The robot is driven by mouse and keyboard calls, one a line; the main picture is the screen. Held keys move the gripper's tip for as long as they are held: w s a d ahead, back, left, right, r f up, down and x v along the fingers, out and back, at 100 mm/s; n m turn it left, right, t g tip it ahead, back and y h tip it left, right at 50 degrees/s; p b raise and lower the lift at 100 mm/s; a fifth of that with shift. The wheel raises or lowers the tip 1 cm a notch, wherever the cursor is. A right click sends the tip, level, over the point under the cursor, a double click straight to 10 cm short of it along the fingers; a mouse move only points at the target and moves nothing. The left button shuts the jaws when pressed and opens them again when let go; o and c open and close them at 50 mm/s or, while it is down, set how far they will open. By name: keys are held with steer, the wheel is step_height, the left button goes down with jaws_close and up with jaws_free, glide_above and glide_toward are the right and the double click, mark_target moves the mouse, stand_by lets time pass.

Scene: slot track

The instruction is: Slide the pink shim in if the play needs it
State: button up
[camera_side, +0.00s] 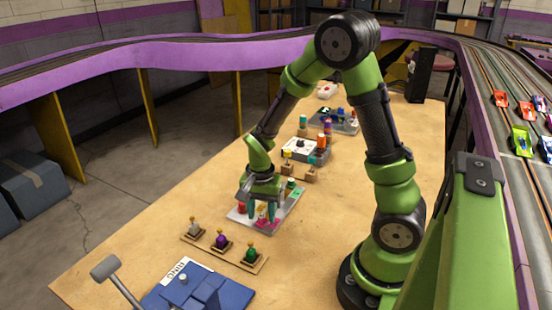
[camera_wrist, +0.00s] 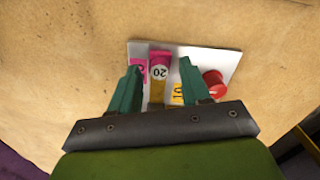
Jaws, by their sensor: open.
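I cannot tell which is the task's shim. In the side view my gripper (camera_side: 260,212) is low over the board (camera_side: 238,219).
Nearer the camera lies a wooden strip with three knobbed pieces (camera_side: 222,243), then a blue panel (camera_side: 195,292). Behind the board stand a block with yellow tops (camera_side: 300,168) and a white device (camera_side: 300,149). The wooden table (camera_side: 150,240) is bare at left.

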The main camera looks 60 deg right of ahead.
jaws_close()
stand_by(0.3)
steer(key=shift+d, duration=2.3)
jaws_free()
steer(key=shift+a, duration=0.1)
step_height(320, 180, up, 17)
steer(key=shift+f, duration=0.1)
